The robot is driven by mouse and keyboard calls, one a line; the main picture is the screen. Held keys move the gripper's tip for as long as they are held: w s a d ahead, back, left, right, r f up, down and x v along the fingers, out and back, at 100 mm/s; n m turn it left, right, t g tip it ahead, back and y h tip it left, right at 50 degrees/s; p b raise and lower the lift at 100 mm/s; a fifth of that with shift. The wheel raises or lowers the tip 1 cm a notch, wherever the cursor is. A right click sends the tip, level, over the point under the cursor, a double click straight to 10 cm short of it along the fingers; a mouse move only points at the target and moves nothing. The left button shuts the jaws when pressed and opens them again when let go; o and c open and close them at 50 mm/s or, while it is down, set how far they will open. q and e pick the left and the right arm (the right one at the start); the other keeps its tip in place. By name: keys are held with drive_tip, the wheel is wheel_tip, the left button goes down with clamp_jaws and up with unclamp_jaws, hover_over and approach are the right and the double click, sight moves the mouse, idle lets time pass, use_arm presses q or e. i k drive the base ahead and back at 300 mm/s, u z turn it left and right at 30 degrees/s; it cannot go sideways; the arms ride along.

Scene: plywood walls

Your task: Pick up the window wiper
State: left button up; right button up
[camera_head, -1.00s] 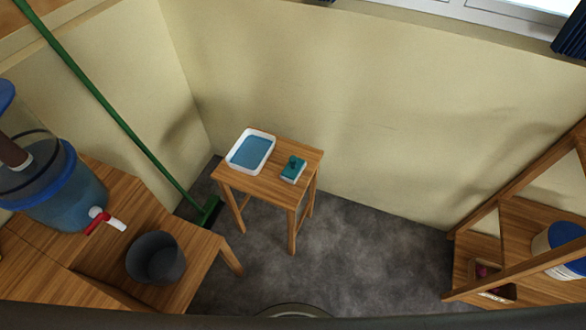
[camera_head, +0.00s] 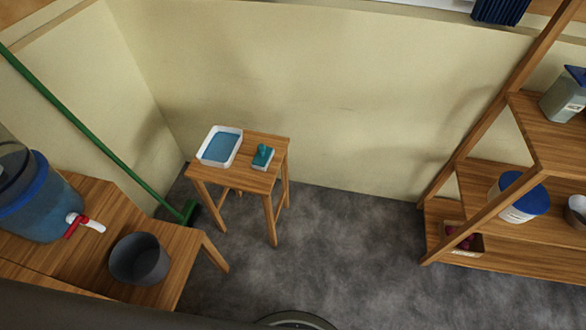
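What looks like the window wiper (camera_head: 262,157), a small teal block with a knob-like handle and a pale base, lies on a wooden stool (camera_head: 238,178). It sits at the right side of the stool top, beside a white tray (camera_head: 220,146) with a blue inside. The wiper and tray are apart. Neither of my grippers is in view.
A wooden table (camera_head: 190,262) at left holds a dark grey bucket (camera_head: 139,259) and a blue water dispenser (camera_head: 40,200). A green broom (camera_head: 100,140) leans on the wall. A wooden shelf (camera_head: 500,185) stands at right. Grey floor (camera_head: 340,250) between is clear.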

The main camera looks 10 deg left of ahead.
sight(261, 160)
drive_tip(key=z, duration=0.8)
drive_tip(key=k, duration=1.05)
drive_tip(key=z, duration=0.95)
drive_tip(key=i, duration=1.85)
drive_tip(key=u, duration=1.25)
drive_tip(key=i, duration=0.7)
drive_tip(key=u, duration=0.8)
